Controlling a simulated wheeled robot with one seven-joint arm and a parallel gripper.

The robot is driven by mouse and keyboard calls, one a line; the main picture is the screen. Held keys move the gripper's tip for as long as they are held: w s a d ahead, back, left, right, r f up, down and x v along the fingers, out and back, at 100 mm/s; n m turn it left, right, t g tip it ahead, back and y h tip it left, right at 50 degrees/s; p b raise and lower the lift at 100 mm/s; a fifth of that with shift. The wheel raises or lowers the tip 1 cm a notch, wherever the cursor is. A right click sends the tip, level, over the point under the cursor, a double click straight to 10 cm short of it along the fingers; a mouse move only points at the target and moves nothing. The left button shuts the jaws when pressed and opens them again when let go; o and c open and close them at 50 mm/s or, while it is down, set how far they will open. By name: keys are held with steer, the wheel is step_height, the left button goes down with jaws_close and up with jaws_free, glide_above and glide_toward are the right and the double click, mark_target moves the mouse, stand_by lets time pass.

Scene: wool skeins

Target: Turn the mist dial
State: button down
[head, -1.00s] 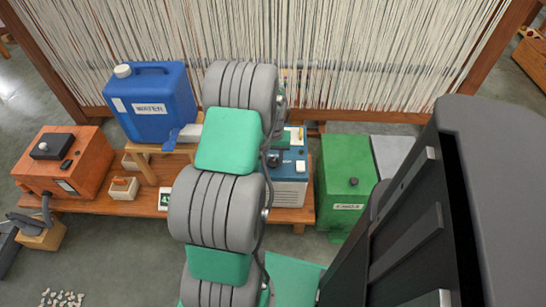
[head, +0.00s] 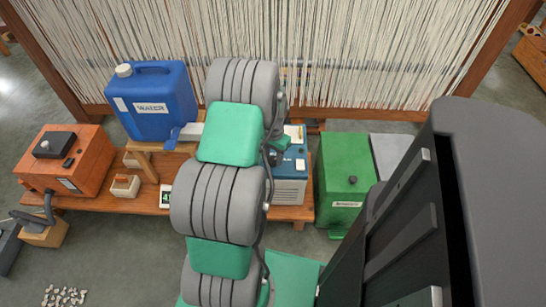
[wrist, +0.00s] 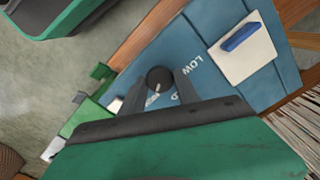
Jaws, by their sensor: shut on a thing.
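The mist dial (wrist: 159,77) is a round black knob with a pale pointer line, set on the blue top of a machine beside the word LOW. My gripper (wrist: 160,88) is shut on the knob, with one dark finger on each side of it. Other lettering near the knob is partly hidden by a finger. In the head view the blue machine (head: 291,181) stands at the right end of the low wooden bench, partly behind my arm. My gripper and the dial are hard to make out there.
A white plate with a blue switch (wrist: 242,45) sits near the dial. A blue water can (head: 155,105) stands left of my arm, and an orange box (head: 75,165) is farther left. A green box (head: 343,180) stands right of the machine. Loom threads hang behind.

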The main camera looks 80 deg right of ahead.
mark_target(273, 160)
steer(key=c, duration=0.9)
jaws_free()
step_height(273, 160, up, 8)
steer(key=shift+f+p, duration=0.1)
steer(key=shift+p, duration=0.7)
